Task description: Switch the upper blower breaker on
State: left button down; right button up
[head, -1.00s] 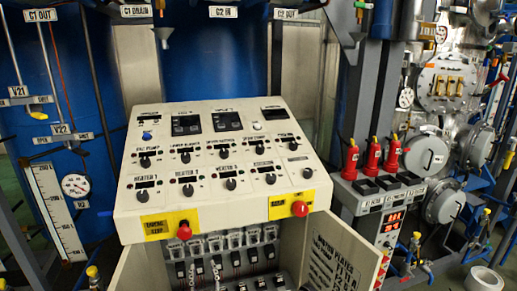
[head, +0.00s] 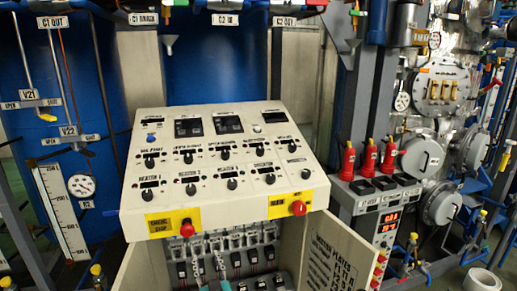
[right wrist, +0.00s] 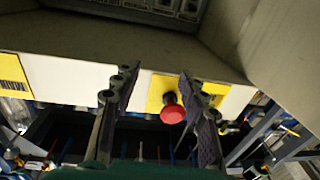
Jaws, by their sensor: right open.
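The open cabinet under the slanted control console holds rows of black breakers (head: 237,262). Their labels are too small to read, so I cannot tell which one is the upper blower breaker. My right gripper (head: 211,270) reaches up from the bottom edge in front of the left part of the breaker rows. Its tips are apart. In the right wrist view my right gripper (right wrist: 157,76) is open and empty, and part of the breaker panel (right wrist: 180,8) shows at the top edge. My left gripper is not in view.
The console (head: 225,150) carries knobs, displays and two red push buttons, left (head: 187,229) and right (head: 298,208), on its front edge. The right cabinet door (head: 335,258) stands open. Red-handled devices (head: 369,158) stand to the right. A blue tank (head: 215,75) is behind.

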jog(key=s+d+r+n+g+y, duration=0.1)
jog(key=s+d+r+n+g, duration=0.15)
jog(key=s+d+r, duration=0.45)
jog(key=s+d+f+m+g+h, duration=0.3)
jog(key=s+d+f+g, duration=0.1)
jog(key=s+d, duration=0.6)
jog(key=s+d+f+m+g+h, duration=0.3)
jog(key=s+d+f, duration=0.3)
jog(key=s+d, duration=0.4)
jog(key=d+g+h, duration=0.1)
jog(key=d, duration=0.5)
jog(key=shift+d+m+h, duration=0.3)
jog(key=shift+d+m, duration=0.05)
jog(key=shift+f, duration=0.1)
